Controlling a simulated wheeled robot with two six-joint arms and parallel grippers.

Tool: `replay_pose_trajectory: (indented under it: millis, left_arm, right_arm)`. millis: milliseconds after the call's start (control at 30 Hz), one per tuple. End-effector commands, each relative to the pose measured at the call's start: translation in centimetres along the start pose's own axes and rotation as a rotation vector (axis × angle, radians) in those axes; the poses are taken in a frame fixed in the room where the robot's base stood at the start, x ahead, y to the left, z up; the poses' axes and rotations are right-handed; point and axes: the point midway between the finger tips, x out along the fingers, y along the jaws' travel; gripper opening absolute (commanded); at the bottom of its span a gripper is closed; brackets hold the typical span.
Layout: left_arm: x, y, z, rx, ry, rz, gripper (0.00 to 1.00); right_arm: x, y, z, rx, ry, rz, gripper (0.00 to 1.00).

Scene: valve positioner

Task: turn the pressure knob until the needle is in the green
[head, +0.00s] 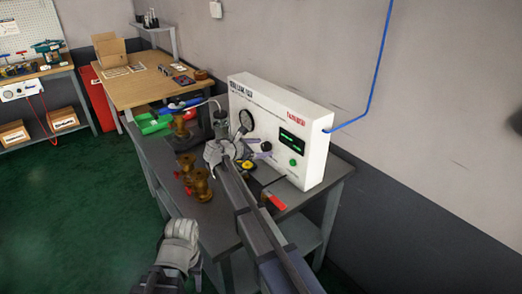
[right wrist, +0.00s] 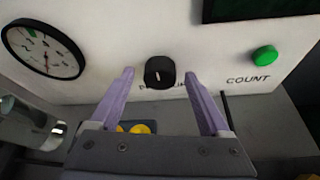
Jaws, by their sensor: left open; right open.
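A white valve positioner box (head: 312,129) stands on the grey bench. Its black pressure knob (right wrist: 159,72) is on the front face, in the middle of the right wrist view. A round gauge (right wrist: 44,48) is left of the knob. Its thin needle appears to point down, away from a small green mark near the top. My right gripper (right wrist: 158,78) is open, with its purple fingers on either side of the knob, apart from it. In the head view the right arm partly hides the box's lower front. My left gripper (head: 182,240) is open and empty at the bottom, away from the box.
A green COUNT button (right wrist: 264,58) and a dark display (head: 292,142) are right of the knob. Several brass valve parts (head: 200,185) stand left of my right arm. A red-handled tool (head: 274,202) lies near the bench's front. A blue hose (head: 372,95) runs up from the box.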

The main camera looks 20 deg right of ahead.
Motion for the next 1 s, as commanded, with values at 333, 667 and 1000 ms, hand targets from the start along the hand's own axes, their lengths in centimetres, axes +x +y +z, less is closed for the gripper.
replay_pose_trajectory:
  millis: [333,667,1000]
  left_arm:
    - [-0.01,0.00,0.00,0.000,0.000,0.000,0.50]
    - [0.00,0.00,0.00,0.000,0.000,0.000,0.50]
    - [0.00,0.00,0.00,0.000,0.000,0.000,0.50]
  right_arm:
    - [0.04,0.00,0.02,0.000,0.000,0.000,0.69]
    - [0.02,0.01,0.01,0.000,0.000,0.000,0.32]
    - [0.02,-0.01,0.00,0.000,0.000,0.000,0.00]
